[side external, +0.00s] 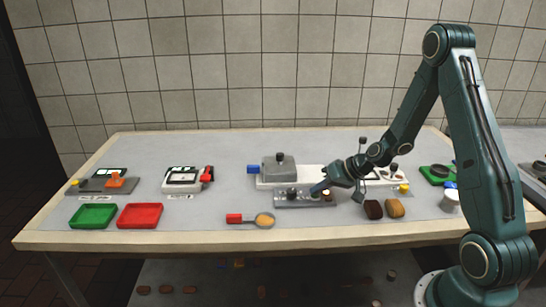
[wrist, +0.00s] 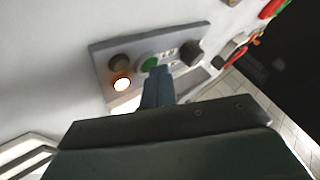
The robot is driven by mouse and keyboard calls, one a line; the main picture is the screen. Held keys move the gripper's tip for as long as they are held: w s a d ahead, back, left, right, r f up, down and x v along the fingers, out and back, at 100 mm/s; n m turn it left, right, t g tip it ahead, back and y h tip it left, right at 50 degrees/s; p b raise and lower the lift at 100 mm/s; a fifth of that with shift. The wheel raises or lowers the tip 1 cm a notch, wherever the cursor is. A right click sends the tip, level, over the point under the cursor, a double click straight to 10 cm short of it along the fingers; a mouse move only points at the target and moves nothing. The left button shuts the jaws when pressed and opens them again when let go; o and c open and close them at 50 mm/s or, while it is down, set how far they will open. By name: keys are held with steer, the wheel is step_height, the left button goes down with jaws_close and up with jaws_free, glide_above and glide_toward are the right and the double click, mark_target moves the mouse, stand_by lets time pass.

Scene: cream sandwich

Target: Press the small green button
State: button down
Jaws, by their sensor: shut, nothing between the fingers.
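The small green button (wrist: 150,63) shows in the wrist view, set in a grey control panel (wrist: 103,57). My gripper (wrist: 157,76) is shut and empty. Its fingertips are right at the green button and cover part of its lower edge; I cannot tell whether they touch it. In the side external view, my gripper (side external: 320,188) is low over the grey panel (side external: 290,204) near the table's middle, and the green button cannot be made out there.
The panel also has a glowing lamp (wrist: 122,84), a dark brown button (wrist: 119,61) and a black knob (wrist: 191,53). A grey block (side external: 279,167) stands behind it. Green (side external: 93,216) and red trays (side external: 140,216) are left.

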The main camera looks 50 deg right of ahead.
steer(key=shift+r, duration=0.9)
steer(key=shift+r, duration=0.1)
steer(key=shift+r, duration=2.4)
